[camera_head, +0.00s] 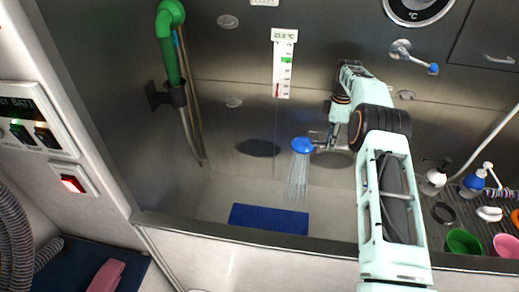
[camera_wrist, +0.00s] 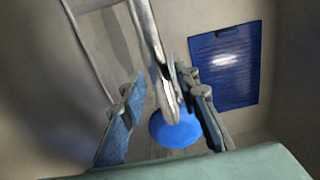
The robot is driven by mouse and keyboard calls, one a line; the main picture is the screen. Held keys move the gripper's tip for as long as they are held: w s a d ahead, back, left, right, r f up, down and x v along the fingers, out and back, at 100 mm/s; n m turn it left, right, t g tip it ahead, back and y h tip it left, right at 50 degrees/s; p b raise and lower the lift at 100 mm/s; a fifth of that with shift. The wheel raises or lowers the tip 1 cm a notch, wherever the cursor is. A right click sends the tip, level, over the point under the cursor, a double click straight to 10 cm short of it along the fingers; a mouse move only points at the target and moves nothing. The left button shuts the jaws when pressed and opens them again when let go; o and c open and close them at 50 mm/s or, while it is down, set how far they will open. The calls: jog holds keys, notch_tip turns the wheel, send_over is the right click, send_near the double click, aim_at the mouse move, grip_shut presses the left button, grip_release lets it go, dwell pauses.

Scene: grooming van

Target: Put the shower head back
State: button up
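The shower head has a round blue face (camera_head: 302,145) and hangs in mid-air over the tub, with pale streams of water falling from it. In the wrist view its blue head (camera_wrist: 174,130) sits at the end of a shiny silver handle (camera_wrist: 147,35). My gripper (camera_head: 322,142) is right beside it, reaching in from the right. In the wrist view my gripper's two blue-padded fingers (camera_wrist: 163,82) stand on either side of the handle. A gap shows between the left finger and the handle; the right finger is close to it, and contact is unclear.
A blue mat (camera_head: 268,218) lies in the steel tub. A green pipe (camera_head: 168,45) sits in a black bracket (camera_head: 160,96) on the left wall. A mixer tap (camera_head: 402,50) is on the back wall. Bottles and a green cup (camera_head: 462,242) stand at the right edge.

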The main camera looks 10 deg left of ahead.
jog(key=shift+o, duration=0.8)
notch_tip(320, 180, up, 8)
jog(key=shift+f, duration=0.25)
jog(key=shift+r, duration=0.1)
